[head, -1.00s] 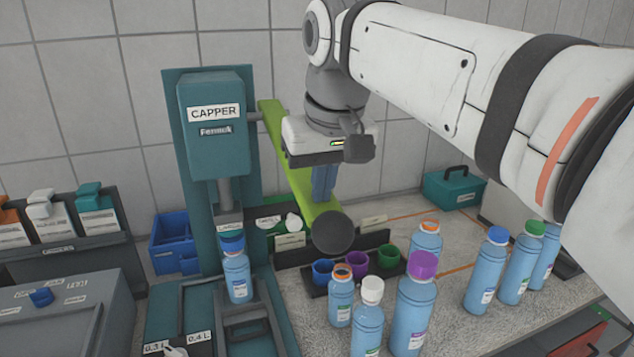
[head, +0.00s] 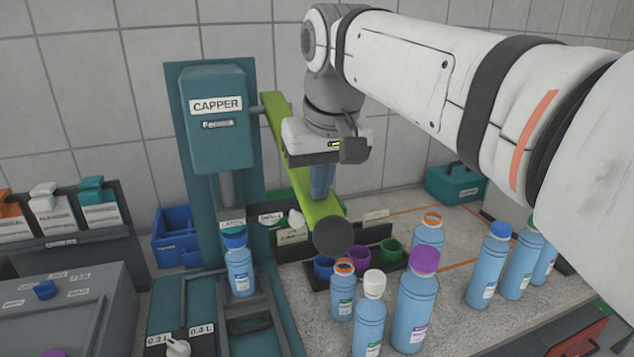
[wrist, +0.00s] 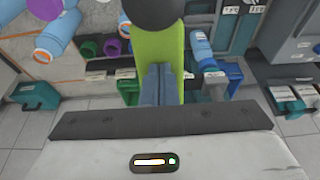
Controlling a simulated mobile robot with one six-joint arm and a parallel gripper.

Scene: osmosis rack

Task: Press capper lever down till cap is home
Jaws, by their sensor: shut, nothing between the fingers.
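The teal capper (head: 214,120) stands at the left against the wall. Its green lever (head: 300,185) slopes down to the right and ends in a round dark knob (head: 333,237). A blue bottle (head: 239,270) with a blue cap (head: 234,240) stands upright under the capper head, which meets or nearly meets the cap; I cannot tell how far the cap is seated. My gripper (head: 321,190) points down, its fingers shut and empty, at the lever. In the wrist view the closed fingers (wrist: 160,84) lie over the green lever (wrist: 160,50), seemingly touching it.
Several bottles, such as a purple-capped one (head: 415,305), stand on the bench right of the capper. Small coloured cups (head: 358,258) sit behind them. A blue bin (head: 176,238) is left of the capper, and a teal box (head: 456,184) is at the back right.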

